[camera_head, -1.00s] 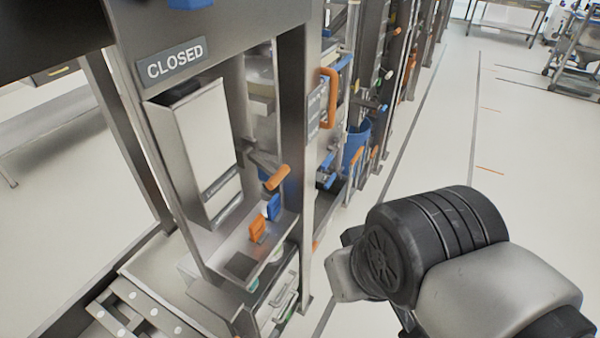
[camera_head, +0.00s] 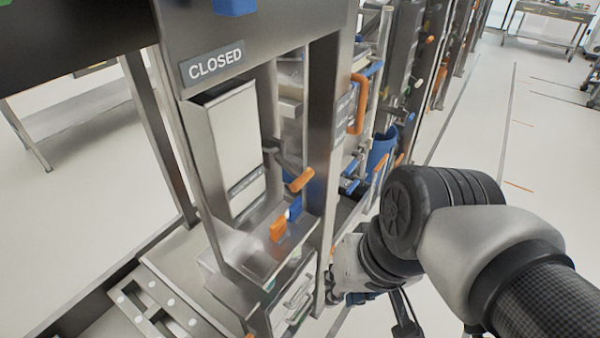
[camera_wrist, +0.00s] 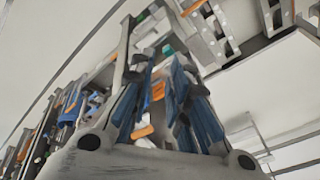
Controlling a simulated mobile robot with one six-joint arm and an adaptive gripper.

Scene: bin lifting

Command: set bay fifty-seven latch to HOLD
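A steel bay frame with a "CLOSED" plate (camera_head: 213,63) fills the middle of the head view. Inside it are an orange lever handle (camera_head: 301,180), a blue tab (camera_head: 294,208) and an orange tab (camera_head: 278,230). I cannot read a bay number or a HOLD mark, so I cannot tell which part is the latch. My gripper (camera_wrist: 163,62) is open in the wrist view, its blue-padded fingers apart. An orange part (camera_wrist: 157,91) shows between the fingers, with no clear contact. In the head view my wrist is low, right of the bay's front post, and the fingers are mostly hidden.
More bays with an orange upright handle (camera_head: 358,104) and a blue bin (camera_head: 381,150) stand behind to the right. A low metal frame (camera_head: 165,305) lies at the lower left. The floor (camera_head: 480,150) to the right is open.

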